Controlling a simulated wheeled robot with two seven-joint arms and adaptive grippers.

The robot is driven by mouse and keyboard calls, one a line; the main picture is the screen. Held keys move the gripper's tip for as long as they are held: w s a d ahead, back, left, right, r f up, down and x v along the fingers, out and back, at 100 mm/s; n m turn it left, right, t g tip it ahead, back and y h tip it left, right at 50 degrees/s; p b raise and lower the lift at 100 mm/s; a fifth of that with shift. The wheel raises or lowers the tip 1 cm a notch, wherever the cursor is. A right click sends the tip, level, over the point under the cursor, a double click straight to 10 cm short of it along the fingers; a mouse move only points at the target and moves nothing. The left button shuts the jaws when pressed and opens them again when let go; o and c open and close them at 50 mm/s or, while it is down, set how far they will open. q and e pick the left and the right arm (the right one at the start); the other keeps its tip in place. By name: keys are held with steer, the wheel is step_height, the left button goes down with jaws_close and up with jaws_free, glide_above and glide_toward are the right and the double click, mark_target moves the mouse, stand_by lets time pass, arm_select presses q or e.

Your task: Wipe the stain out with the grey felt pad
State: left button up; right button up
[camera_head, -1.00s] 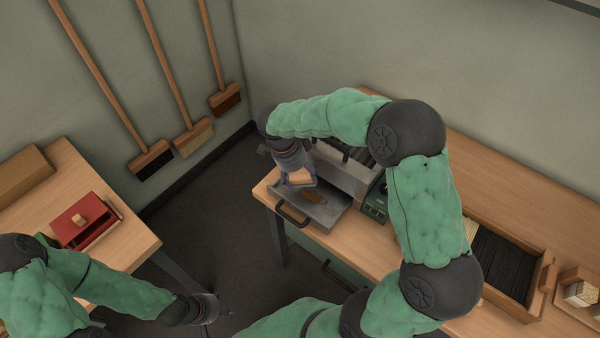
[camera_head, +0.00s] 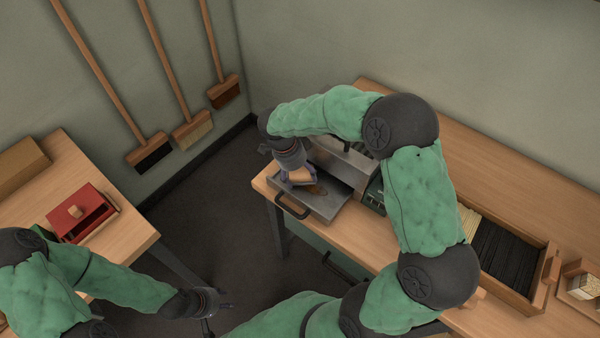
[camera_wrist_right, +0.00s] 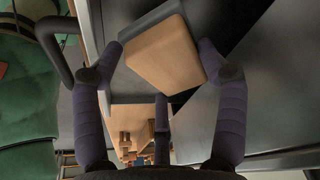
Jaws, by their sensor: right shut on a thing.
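The grey felt pad is a wooden block (camera_head: 302,175) with a grey layer on one face. My right gripper (camera_head: 298,178) is shut on this block. In the right wrist view the fingers (camera_wrist_right: 168,62) grip the pale wood (camera_wrist_right: 163,55), and the dark grey layer (camera_wrist_right: 150,24) shows along one edge. The brown stain (camera_head: 318,190) lies on a grey metal tray (camera_head: 325,208), just right of the block, which may cover part of it. Whether the pad touches the tray is unclear. My left gripper (camera_head: 226,306) hangs over the floor, empty as far as I see; its jaw state is unclear.
The tray has a dark handle (camera_head: 292,208) and adjoins a grey machine (camera_head: 345,165) on the wooden bench (camera_head: 395,262). A wooden box of dark strips (camera_head: 505,255) stands right. A red box (camera_head: 82,212) sits on the left table. Brooms hang on the wall.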

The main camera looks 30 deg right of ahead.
steer(key=shift+f+b, duration=0.95)
steer(key=shift+f, duration=0.05)
steer(key=shift+s, duration=0.15)
steer(key=shift+s+d+r+b, duration=0.1)
steer(key=shift+s+d+b, duration=0.2)
steer(key=shift+s, duration=0.5)
steer(key=shift+s+d+b, duration=0.1)
steer(key=shift+s+d, duration=0.3)
steer(key=shift+s, duration=0.35)
steer(key=shift+s+d+b, duration=0.25)
steer(key=shift+s+b, duration=0.05)
steer(key=shift+s, duration=0.35)
steer(key=shift+s+d+b, duration=0.25)
steer(key=shift+s, duration=0.35)
steer(key=shift+s+d+b, duration=0.25)
steer(key=shift+s+d, duration=0.1)
steer(key=shift+s, duration=0.55)
steer(key=shift+s+d+b, duration=0.2)
steer(key=shift+s+d, duration=0.15)
steer(key=shift+s, duration=0.65)
